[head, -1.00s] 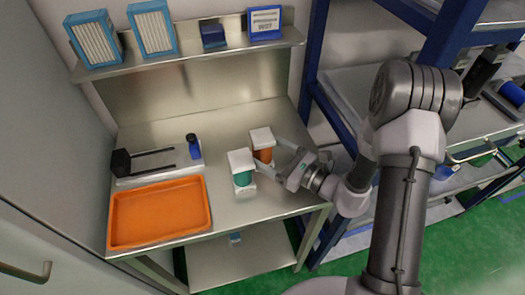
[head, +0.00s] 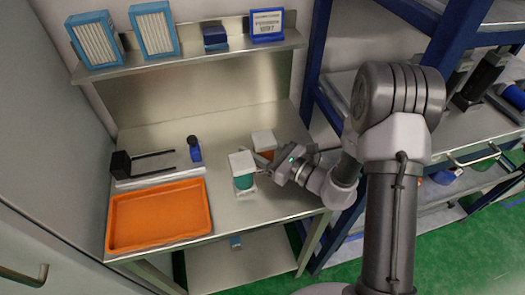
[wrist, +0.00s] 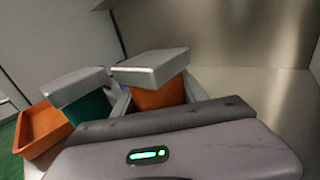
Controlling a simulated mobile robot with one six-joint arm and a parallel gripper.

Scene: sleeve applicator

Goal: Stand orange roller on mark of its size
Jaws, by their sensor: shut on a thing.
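The orange roller (head: 267,154), with a pale square block on top, stands on the steel bench in the head view. It also shows in the wrist view (wrist: 158,96), close beyond my gripper. My gripper (head: 273,162) reaches in from the right, low, and is shut on the orange roller; its fingers partly hide the lower part. A green roller (head: 244,182) with a similar pale block stands close by, to the left and nearer the front; it also shows in the wrist view (wrist: 86,112). I cannot make out any size mark on the bench.
An orange tray (head: 113,222) lies at the bench's front left. Behind it are a two-pronged black fixture on a pale plate (head: 125,182) and a small blue bottle (head: 194,149). A shelf (head: 185,52) with boxes runs along the back. The bench's right front is clear.

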